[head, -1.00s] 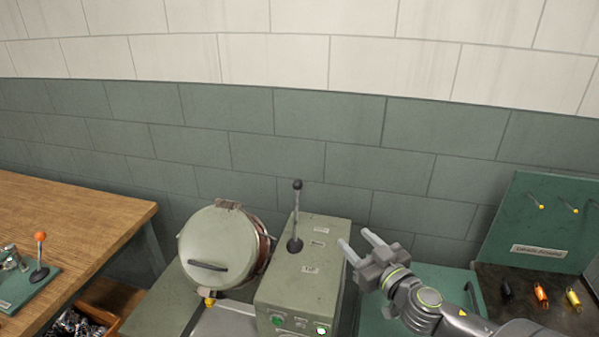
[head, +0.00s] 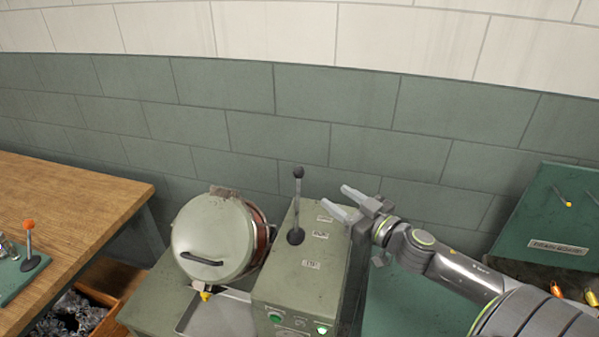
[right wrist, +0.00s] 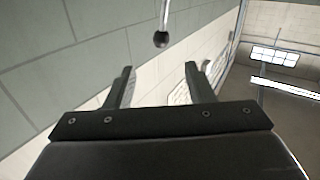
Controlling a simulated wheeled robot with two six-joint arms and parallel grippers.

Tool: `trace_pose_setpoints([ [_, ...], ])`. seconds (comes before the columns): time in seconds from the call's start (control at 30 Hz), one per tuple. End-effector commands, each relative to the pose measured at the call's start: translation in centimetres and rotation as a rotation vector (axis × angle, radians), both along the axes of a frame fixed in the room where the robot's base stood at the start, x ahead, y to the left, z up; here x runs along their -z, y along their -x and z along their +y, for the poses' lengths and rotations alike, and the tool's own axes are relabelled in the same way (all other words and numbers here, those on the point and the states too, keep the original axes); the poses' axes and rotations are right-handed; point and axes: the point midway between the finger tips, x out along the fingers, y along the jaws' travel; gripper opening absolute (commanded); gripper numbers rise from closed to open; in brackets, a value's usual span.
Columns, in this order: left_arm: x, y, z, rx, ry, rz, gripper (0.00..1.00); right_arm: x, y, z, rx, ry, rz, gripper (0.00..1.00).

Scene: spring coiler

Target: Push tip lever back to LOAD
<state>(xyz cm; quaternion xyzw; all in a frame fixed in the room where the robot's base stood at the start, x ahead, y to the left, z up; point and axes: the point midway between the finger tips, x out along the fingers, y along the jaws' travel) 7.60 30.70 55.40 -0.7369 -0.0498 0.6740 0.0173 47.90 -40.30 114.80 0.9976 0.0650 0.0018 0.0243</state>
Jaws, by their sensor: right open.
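The tip lever (head: 297,205) is a grey rod with a black ball knob and a dark round base. It stands nearly upright on top of the green machine housing (head: 318,264), beside several small labels too blurred to read surely. My right gripper (head: 341,200) is open and empty, just right of the lever and apart from it, its fingers pointing left toward the rod. In the right wrist view, the lever's knob (right wrist: 161,39) hangs beyond and between the open fingers (right wrist: 157,85). My left gripper is not in view.
A round pale drum (head: 213,240) with a black handle sits left of the housing, above a metal tray (head: 222,318). A wooden bench (head: 75,215) with an orange-knobbed lever (head: 29,240) is at left. A green panel (head: 550,220) stands at right.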

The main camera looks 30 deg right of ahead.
Motion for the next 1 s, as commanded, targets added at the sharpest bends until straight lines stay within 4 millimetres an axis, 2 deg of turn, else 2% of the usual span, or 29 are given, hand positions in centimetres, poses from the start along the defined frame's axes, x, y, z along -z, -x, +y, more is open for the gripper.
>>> trace_pose_setpoints([
  [0.1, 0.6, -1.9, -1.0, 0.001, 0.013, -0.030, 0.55, 0.1, -0.8, 0.0, 0.004, -0.002, -0.004, 0.49],
  [0.17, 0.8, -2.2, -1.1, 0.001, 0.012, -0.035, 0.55, 0.2, -1.2, 0.0, 0.006, -0.001, -0.003, 0.49],
  [0.47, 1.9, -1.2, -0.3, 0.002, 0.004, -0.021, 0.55, 0.2, -3.1, 0.4, 0.002, -0.001, -0.001, 0.49],
  [0.77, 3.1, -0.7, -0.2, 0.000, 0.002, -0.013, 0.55, 0.2, -5.9, 0.8, 0.000, -0.002, -0.001, 0.49],
  [1.0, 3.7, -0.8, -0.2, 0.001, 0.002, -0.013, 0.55, 0.0, -9.0, 1.2, 0.001, -0.004, -0.002, 0.49],
])
